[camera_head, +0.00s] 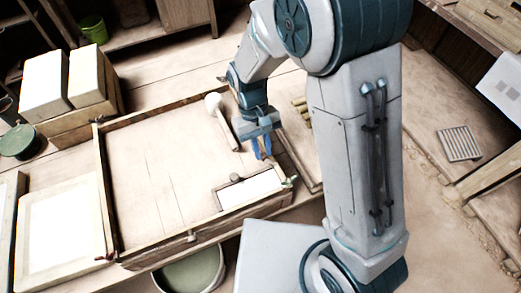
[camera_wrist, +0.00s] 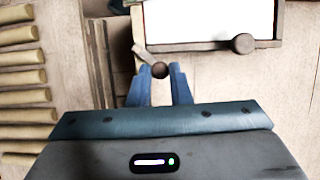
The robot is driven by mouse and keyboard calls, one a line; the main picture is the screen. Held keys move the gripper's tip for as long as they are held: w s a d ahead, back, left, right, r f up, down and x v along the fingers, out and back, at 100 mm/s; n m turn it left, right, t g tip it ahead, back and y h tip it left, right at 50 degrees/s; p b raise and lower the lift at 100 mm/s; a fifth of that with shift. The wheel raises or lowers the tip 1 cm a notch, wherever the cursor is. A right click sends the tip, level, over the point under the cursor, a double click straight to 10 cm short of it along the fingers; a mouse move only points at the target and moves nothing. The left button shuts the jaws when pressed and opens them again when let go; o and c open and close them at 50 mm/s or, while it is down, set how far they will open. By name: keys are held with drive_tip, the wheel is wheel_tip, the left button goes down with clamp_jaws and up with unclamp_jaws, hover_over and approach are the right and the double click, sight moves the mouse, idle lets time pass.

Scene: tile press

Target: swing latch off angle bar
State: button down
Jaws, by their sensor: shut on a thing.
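The angle bar (camera_wrist: 205,45) is a wooden L-shaped bar with a round knob (camera_wrist: 243,43), set along a white tile (camera_wrist: 195,20). In the head view, the bar's knob (camera_head: 235,177) and the tile (camera_head: 250,190) lie in a corner of a wooden frame. The latch (camera_wrist: 146,56) is a short pale wooden strip with a dark round peg (camera_wrist: 160,70), slanting by the bar's left end. I cannot tell whether it overlaps the bar. My gripper (camera_wrist: 160,74) is shut on the latch's peg; in the head view my gripper (camera_head: 262,157) hides most of the latch.
A wooden frame (camera_head: 103,190) borders the work board (camera_head: 160,160). A white-headed mallet (camera_head: 213,101) lies behind my gripper. Several wooden rods (camera_wrist: 22,75) lie left in the wrist view. A green basin (camera_head: 193,272) stands below the front edge. The board's middle is clear.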

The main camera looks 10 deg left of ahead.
drive_tip(key=m, duration=0.1)
drive_tip(key=w+m+y, duration=0.1)
drive_tip(key=m, duration=0.1)
drive_tip(key=d+m+y, duration=0.1)
drive_tip(key=shift+w+m+g, duration=0.3)
drive_tip(key=shift+m, duration=0.1)
drive_tip(key=shift+w+d+m+y+b, duration=0.15)
drive_tip(key=shift+d+m+y, duration=0.1)
drive_tip(key=shift+m, duration=0.5)
drive_tip(key=shift+w+d+m+y+b, duration=0.1)
drive_tip(key=shift+w+d+m+y, duration=0.15)
drive_tip(key=shift+m, duration=0.45)
drive_tip(key=shift+w+d+m+y+b, duration=0.15)
drive_tip(key=shift+m+y, duration=0.15)
drive_tip(key=shift+m, duration=0.45)
drive_tip(key=shift+s, duration=0.1)
drive_tip(key=c, duration=1.3)
unclamp_jaws()
drive_tip(key=shift+c, duration=0.2)
drive_tip(key=v, duration=1.4)
drive_tip(key=shift+d+b, duration=0.15)
drive_tip(key=shift+b, duration=0.2)
